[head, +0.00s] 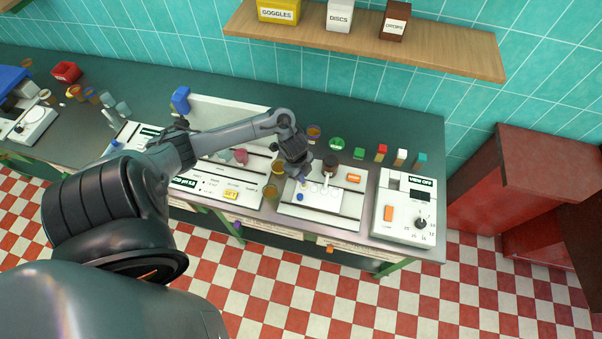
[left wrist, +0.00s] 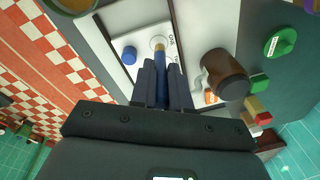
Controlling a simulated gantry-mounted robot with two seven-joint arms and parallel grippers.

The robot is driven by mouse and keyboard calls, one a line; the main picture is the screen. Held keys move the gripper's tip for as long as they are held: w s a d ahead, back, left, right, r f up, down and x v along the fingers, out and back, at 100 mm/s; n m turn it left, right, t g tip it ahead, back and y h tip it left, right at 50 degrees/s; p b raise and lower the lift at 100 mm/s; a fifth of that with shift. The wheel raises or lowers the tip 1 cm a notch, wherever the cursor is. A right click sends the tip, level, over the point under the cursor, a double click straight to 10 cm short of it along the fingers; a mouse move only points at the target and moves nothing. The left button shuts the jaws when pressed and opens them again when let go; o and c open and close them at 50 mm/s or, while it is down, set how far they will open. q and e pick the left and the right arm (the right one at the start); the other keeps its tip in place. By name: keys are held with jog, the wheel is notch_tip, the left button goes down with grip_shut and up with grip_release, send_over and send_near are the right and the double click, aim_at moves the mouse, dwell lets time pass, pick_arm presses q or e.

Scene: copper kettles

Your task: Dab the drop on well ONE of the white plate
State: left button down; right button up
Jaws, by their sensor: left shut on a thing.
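My left gripper (head: 297,172) is over the left part of the white plate (head: 322,207). In the left wrist view my left gripper (left wrist: 161,85) is shut on a slim blue stick (left wrist: 160,72) with a tan tip. The tip points at a round well (left wrist: 157,42) of the plate, beside printed lettering that seems to read ONE. I cannot tell whether the tip touches the well. The drop cannot be made out. A blue round piece (left wrist: 129,54) sits on the plate near that well; it also shows in the head view (head: 299,197). My right gripper is not in view.
A dark brown jar (head: 330,161) stands just behind the plate; it is close to the gripper in the left wrist view (left wrist: 225,75). An amber cup (head: 271,192) stands to the left. A switch box (head: 404,207) is at the right, and a shelf (head: 370,42) hangs above.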

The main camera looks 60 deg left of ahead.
pick_arm(q)
jog(key=shift+f, duration=0.35)
jog(key=shift+f+b, duration=0.2)
jog(key=shift+b, duration=0.15)
dwell(0.5)
jog(key=shift+f, duration=0.15)
dwell(1.1)
jog(key=shift+p, duration=0.3)
jog(key=shift+r+p, duration=0.8)
jog(key=shift+r, duration=0.1)
notch_tip(320, 180, up, 6)
jog(key=p, duration=0.6)
jog(key=shift+f, duration=0.25)
jog(key=shift+n, duration=0.3)
